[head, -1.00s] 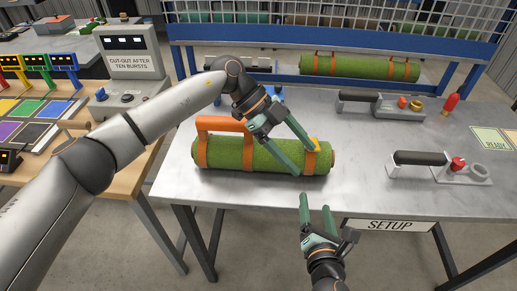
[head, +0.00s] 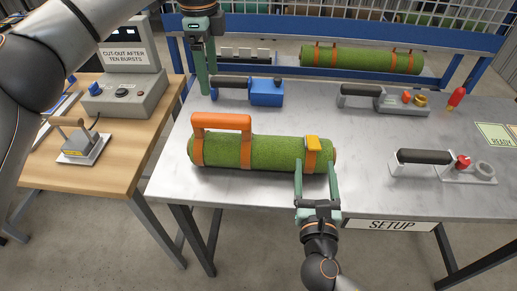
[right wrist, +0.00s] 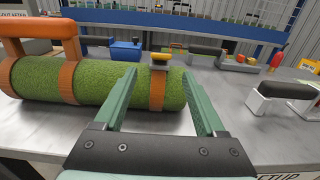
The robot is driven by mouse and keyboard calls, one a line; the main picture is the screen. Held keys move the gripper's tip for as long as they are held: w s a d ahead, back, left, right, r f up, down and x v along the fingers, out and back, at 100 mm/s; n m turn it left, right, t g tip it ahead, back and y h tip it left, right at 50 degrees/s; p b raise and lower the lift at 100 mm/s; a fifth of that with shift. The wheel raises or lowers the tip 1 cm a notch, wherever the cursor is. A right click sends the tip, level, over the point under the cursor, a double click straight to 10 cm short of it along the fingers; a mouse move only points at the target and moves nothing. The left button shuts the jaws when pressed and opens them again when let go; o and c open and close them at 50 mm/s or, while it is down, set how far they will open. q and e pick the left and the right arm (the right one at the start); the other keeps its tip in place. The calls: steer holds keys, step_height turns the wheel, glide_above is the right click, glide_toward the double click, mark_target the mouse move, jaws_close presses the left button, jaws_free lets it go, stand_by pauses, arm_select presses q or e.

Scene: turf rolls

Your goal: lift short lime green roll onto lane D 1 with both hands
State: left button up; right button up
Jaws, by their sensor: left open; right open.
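A green turf roll (head: 270,153) lies on the metal bench, with orange straps and an orange handle (head: 222,122) at its left end. A yellow block (head: 313,143) sits on its right strap. The roll also shows in the right wrist view (right wrist: 103,80). My right gripper (head: 316,166) is open at the roll's right end, its fingers either side of the right strap; contact cannot be told. My left gripper (head: 206,88) is open and empty, pointing down behind the roll, beside a blue-bodied tool. No lane marked D 1 is readable.
Another green roll (head: 360,60) lies on the back rack. The blue-bodied tool (head: 266,92) and two dark-handled tools (head: 385,101) (head: 440,164) stand on the bench. A control box (head: 125,92) is on the wooden table at left. Bare bench lies right of the near roll.

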mark_target(215, 115)
arm_select(q)
step_height(215, 115, down, 12)
steer(key=shift+f, duration=0.1)
arm_select(e)
steer(key=w, duration=0.8)
steer(key=w+d, duration=0.1)
steer(key=w, duration=0.3)
arm_select(q)
steer(key=shift+c, duration=0.4)
arm_select(e)
steer(key=shift+c, duration=0.4)
arm_select(q)
steer(key=c, duration=1)
arm_select(e)
steer(key=c, duration=1)
arm_select(q)
jaws_close()
arm_select(e)
jaws_close()
